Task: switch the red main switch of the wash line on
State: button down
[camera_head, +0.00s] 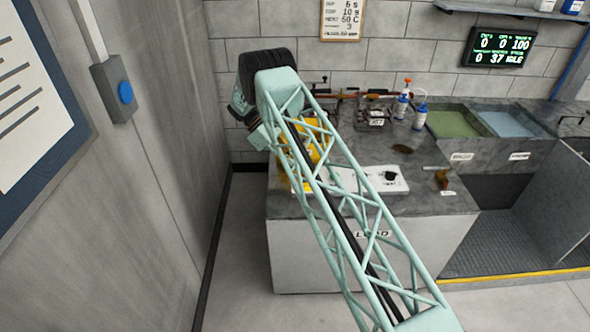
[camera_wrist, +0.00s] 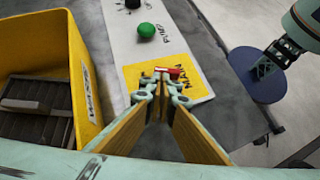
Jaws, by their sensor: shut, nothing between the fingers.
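The red main switch (camera_wrist: 169,73) shows in the wrist view on a yellow plate (camera_wrist: 195,72) marked MAIN, at the near end of a white panel (camera_wrist: 122,48). My gripper (camera_wrist: 160,80) is shut and empty, with its fingertips right at the switch's left end. I cannot tell whether they touch it. The tips cover part of the plate and perhaps part of the switch. In the head view my arm hides the switch, and the panel (camera_head: 397,186) shows partly behind the arm.
A green button (camera_wrist: 147,30) marked PUMP and a black knob (camera_wrist: 132,3) sit farther along the panel. A yellow bin (camera_wrist: 76,60) stands close left of the gripper. The grey worktop (camera_head: 440,203) has bottles (camera_head: 402,106) at its back. A wall (camera_head: 150,190) stands left.

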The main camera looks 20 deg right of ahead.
jog(key=shift+s, duration=0.25)
jog(key=shift+s+a, duration=0.15)
jog(key=shift+s, duration=0.45)
jog(key=shift+s+f, duration=0.2)
jog(key=shift+f, duration=0.05)
jog(key=shift+w, duration=0.15)
jog(key=shift+w+a, duration=0.3)
jog(key=shift+w, duration=0.15)
jog(key=w+a, duration=0.2)
jog(key=shift+w+a+r+b, duration=0.1)
jog(key=shift+w+r+b, duration=0.15)
jog(key=shift+w+b, duration=0.1)
jog(key=p+v, duration=0.1)
jog(key=v, duration=0.9)
jog(key=shift+r, duration=0.15)
